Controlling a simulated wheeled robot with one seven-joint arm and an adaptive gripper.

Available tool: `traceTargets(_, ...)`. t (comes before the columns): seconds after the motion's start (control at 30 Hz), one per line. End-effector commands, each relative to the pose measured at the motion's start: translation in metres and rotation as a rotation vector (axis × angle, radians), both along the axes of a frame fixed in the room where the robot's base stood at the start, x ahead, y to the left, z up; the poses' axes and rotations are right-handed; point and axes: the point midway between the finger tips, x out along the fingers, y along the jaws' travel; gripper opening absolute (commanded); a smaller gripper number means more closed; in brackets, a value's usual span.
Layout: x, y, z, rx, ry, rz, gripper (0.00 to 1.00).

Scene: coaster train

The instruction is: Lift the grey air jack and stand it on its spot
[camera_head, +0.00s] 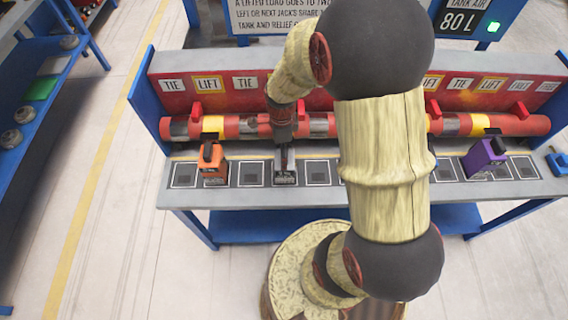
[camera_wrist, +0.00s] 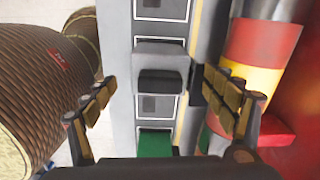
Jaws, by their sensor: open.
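The grey air jack (camera_head: 286,171) stands upright on the bench top, in the row of dark framed squares, left of the middle. In the wrist view the grey jack (camera_wrist: 161,63) shows from above with its dark handle part, lying ahead of and between the fingertips. My gripper (camera_head: 284,128) is over the grey jack in the head view. In the wrist view my gripper (camera_wrist: 165,100) is open, its fingers spread to both sides and holding nothing. Which square is the grey jack's spot cannot be told.
The bench (camera_head: 250,197) carries an orange jack (camera_head: 213,165) at left and a purple jack (camera_head: 484,158) at right. A red pipe (camera_head: 515,124) with yellow bands runs behind, under TIE and LIFT labels. A green patch (camera_wrist: 155,144) shows near the jack. My arm hides the bench's middle right.

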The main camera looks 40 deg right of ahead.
Motion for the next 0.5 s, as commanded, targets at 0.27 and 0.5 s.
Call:
traceTargets(0.27, -0.003, -0.005, -0.035, 0.008, 0.022, -0.106, 0.89)
traceTargets(0.5, -0.003, -0.006, -0.053, 0.007, 0.020, -0.103, 0.89)
